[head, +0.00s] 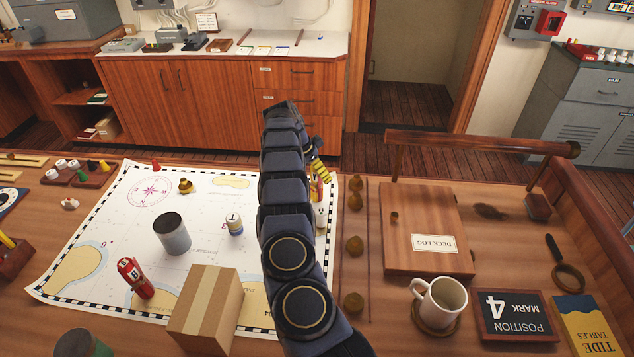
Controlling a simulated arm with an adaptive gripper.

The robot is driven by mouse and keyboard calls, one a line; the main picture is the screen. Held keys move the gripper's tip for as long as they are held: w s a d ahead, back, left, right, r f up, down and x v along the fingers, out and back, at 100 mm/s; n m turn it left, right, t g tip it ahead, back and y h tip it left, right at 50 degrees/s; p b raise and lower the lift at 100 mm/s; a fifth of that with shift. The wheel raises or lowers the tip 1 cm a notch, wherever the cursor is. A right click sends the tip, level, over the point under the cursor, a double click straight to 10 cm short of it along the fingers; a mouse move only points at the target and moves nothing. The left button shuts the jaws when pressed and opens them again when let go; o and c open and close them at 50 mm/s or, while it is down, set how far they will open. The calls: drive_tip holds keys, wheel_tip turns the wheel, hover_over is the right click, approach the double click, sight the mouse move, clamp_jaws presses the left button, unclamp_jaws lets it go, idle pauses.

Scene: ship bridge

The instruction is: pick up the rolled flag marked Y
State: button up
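A small upright roll with red and yellow at its top (317,190) stands at the chart's right edge, partly hidden behind my arm. No Y can be read on it, so I cannot tell if it is the flag marked Y. A red roll with a white letter patch (133,277) stands tilted at the chart's lower left. A short white and blue roll (235,224) stands mid-chart; its mark is too small to read. My gripper (319,168) is mostly hidden behind my dark arm; a dark and yellow-striped part shows just above the red-yellow roll. I cannot see its fingertips clearly.
A cardboard box (206,309) and a grey can (172,234) stand on the chart (105,222). Round wooden knobs (354,245) line its right side. Further right are the deck log box (423,205), a mug (440,303) and a position board (514,316).

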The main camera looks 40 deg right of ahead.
drive_tip(key=c, duration=1.1)
drive_tip(key=shift+r, duration=0.15)
